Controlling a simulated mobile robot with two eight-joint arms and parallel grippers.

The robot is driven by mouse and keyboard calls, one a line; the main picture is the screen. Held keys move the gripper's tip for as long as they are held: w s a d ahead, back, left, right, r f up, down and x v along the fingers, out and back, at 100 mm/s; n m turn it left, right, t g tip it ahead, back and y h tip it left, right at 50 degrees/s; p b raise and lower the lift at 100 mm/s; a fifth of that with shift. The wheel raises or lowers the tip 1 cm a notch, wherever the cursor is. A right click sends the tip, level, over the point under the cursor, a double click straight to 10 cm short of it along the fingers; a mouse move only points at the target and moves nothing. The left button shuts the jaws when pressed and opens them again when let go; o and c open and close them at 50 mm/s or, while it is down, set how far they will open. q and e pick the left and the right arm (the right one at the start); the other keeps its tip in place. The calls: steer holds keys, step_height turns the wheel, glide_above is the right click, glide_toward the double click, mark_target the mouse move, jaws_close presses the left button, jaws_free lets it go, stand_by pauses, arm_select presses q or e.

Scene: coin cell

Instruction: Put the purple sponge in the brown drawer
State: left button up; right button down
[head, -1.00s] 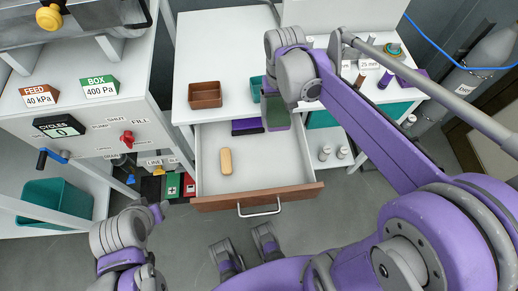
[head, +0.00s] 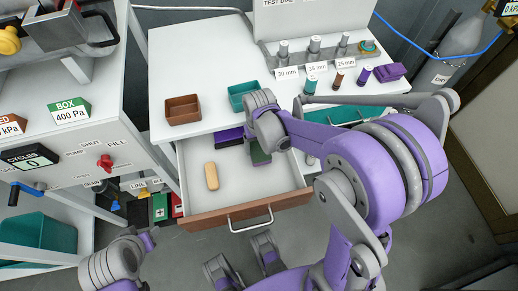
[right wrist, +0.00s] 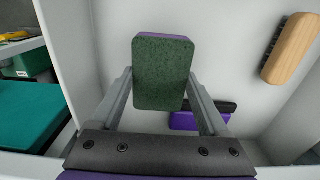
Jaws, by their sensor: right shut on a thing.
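The purple sponge (right wrist: 163,75) with a dark green scouring face is held between the two fingers of my right gripper (right wrist: 163,98) in the right wrist view. In the head view the green face of the sponge (head: 260,155) shows below my right gripper (head: 261,146), over the back right part of the open brown-fronted drawer (head: 245,211). Whether the sponge touches the drawer floor I cannot tell. My left arm is at the lower left, by its gripper (head: 148,240), whose jaws I cannot make out.
A tan wooden brush (head: 212,176) and a purple-and-black item (head: 229,137) lie in the drawer. A brown tray (head: 183,109) and a teal tray (head: 243,96) stand on the white tabletop (head: 190,60). The drawer's front middle is clear.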

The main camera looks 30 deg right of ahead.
mark_target(259, 148)
steer(key=shift+f, duration=0.85)
steer(key=shift+f, duration=0.1)
steer(key=shift+c, duration=1.6)
jaws_free()
steer(key=shift+f, duration=0.1)
steer(key=o, duration=0.3)
steer(key=shift+r, duration=0.2)
step_height(259, 148, up, 12)
steer(key=p, duration=0.2)
steer(key=shift+s+a+r+n+t, duration=0.1)
steer(key=shift+s+a+n+t, duration=0.6)
steer(key=shift+s, duration=1.45)
steer(key=shift+s+a+r+n+t, duration=0.15)
steer(key=shift+s+a+t, duration=0.2)
steer(key=shift+s+t, duration=1.25)
steer(key=shift+s+a+r+n+t, duration=0.15)
steer(key=shift+s+a+n, duration=0.35)
steer(key=shift+s, duration=2.25)
steer(key=shift+f, duration=0.15)
